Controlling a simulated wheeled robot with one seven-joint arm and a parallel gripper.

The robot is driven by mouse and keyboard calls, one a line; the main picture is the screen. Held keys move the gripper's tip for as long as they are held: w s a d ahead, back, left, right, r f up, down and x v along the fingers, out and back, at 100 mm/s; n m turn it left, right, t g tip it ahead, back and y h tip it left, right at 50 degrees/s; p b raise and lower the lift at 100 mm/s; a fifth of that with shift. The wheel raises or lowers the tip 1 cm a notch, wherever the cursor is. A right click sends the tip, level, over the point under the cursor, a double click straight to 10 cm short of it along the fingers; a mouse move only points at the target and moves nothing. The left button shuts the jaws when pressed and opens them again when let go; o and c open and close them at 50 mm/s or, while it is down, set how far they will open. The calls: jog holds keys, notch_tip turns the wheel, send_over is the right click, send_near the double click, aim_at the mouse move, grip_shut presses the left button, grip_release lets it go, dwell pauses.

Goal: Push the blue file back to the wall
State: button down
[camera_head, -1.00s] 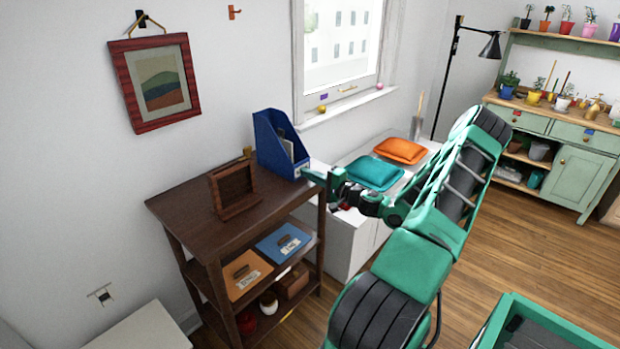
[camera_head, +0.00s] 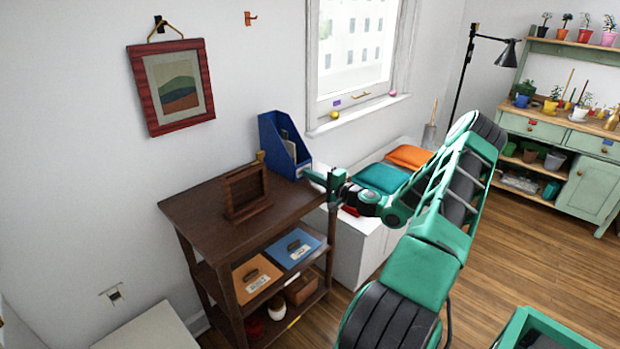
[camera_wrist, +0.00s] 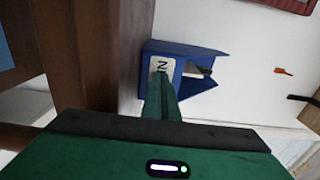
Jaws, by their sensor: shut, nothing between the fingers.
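The blue file (camera_head: 272,146) stands upright on the far right part of the dark wooden shelf unit's top (camera_head: 192,207), close to the wall (camera_head: 90,150). Papers show inside it. My gripper (camera_head: 306,173) is shut and empty, with its tips at the file's near lower face. In the wrist view, the shut fingers (camera_wrist: 161,88) reach the file's label (camera_wrist: 162,66), marked with a letter, and look to be touching or almost touching it. The blue file (camera_wrist: 182,47) lies straight ahead of them there. Any gap behind the file is hidden.
A brown wooden frame (camera_head: 243,190) stands left of the file on the same top. Orange (camera_head: 258,272) and blue (camera_head: 295,247) flat items lie on the shelf below. Teal (camera_head: 380,179) and orange (camera_head: 410,156) cushions lie on the white cabinet to the right.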

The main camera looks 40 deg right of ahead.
jog(key=shift+w, duration=0.6)
jog(key=shift+s, duration=0.1)
dwell(0.3)
jog(key=shift+s+d, duration=0.1)
jog(key=shift+s, duration=1.55)
jog(key=shift+s, duration=0.1)
jog(key=s+d, duration=0.1)
jog(key=s, duration=1.2)
jog(key=shift+s, duration=0.35)
